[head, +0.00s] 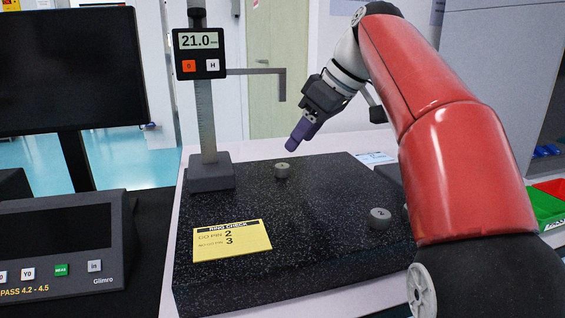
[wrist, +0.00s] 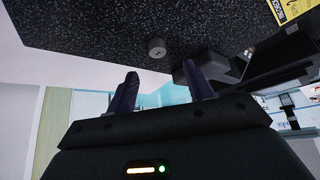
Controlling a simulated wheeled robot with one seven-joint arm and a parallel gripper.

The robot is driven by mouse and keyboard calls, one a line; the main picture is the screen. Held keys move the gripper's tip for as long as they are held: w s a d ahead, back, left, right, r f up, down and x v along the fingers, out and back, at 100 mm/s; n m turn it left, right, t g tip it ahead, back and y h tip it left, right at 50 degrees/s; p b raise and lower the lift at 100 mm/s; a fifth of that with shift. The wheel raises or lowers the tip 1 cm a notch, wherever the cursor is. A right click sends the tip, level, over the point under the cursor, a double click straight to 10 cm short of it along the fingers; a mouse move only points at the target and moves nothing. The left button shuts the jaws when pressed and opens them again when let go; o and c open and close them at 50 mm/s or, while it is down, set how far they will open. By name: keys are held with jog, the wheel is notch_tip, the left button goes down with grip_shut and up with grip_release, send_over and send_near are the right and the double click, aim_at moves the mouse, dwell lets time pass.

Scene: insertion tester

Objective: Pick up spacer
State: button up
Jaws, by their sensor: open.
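Two small grey round pieces sit on the black speckled granite plate, and I cannot tell for certain which is the spacer. One grey piece (head: 282,170) is near the plate's back edge. The other grey piece (head: 380,218) is at the plate's right side. My gripper (head: 292,144) has purple fingers, tilted down to the left, above and just behind the back piece, apart from it. In the wrist view my gripper (wrist: 160,70) is open and empty, and one grey piece (wrist: 157,48) shows beyond the gap between the fingertips.
A height gauge (head: 205,110) reading 21.0 stands at the plate's back left, its arm reaching right. A yellow card (head: 232,242) lies on the granite plate (head: 320,235). A display unit (head: 65,240) stands left; green and red bins (head: 545,205) are far right.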

aim_at(281, 165)
jog(key=shift+w+a+f, duration=0.2)
jog(key=shift+f, duration=0.15)
jog(key=shift+b+x, duration=0.45)
jog(key=shift+x, duration=0.4)
jog(key=b+x, duration=0.1)
jog(key=x, duration=0.4)
jog(key=shift+f, duration=0.1)
jog(key=shift+d, duration=0.1)
jog(key=c, duration=1.1)
